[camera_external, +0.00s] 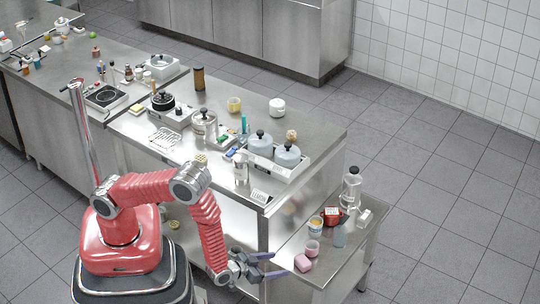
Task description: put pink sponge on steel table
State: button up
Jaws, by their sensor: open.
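A small pink block that looks like the pink sponge (303,263) lies near the front left edge of a low steel side table (318,275). My gripper (284,264) is open, with its fingers spread just to the left of the sponge. One fingertip looks close to the sponge; I cannot tell whether they touch. Nothing shows between the fingers. A taller steel table (240,107) stands behind, with many items on it.
Beside the sponge stand a pink cup (312,248), a yellow-and-white tub (315,224), a red pot (331,215) and clear bottles (351,188). The tall table carries pots (287,155) and a glass jar (241,168) near its front edge. Tiled floor is free at right.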

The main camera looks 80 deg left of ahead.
dwell(0.5)
jog(key=w+d+r+g+h, duration=0.1)
jog(key=w+r+h, duration=0.1)
jog(key=r, duration=0.4)
jog(key=w+d+r+h, duration=0.1)
jog(key=r+h, duration=0.1)
jog(key=r, duration=0.5)
jog(key=s+r+m+g+h, duration=0.25)
jog(key=s+r, duration=0.25)
jog(key=r, duration=0.7)
jog(key=s+a+r+g, duration=0.1)
jog(key=s+a+r, duration=0.3)
jog(key=s, duration=0.5)
jog(key=s+a+r+m+g+y, duration=0.1)
jog(key=s+a+r, duration=0.3)
jog(key=s, duration=0.5)
jog(key=s+a+r+m+g, duration=0.1)
jog(key=s+a+r, duration=0.3)
jog(key=s, duration=0.5)
jog(key=a, duration=0.2)
jog(key=shift+s+a, duration=0.3)
jog(key=shift+a, duration=0.1)
jog(key=shift+o, duration=0.7)
jog(key=shift+y, duration=0.25)
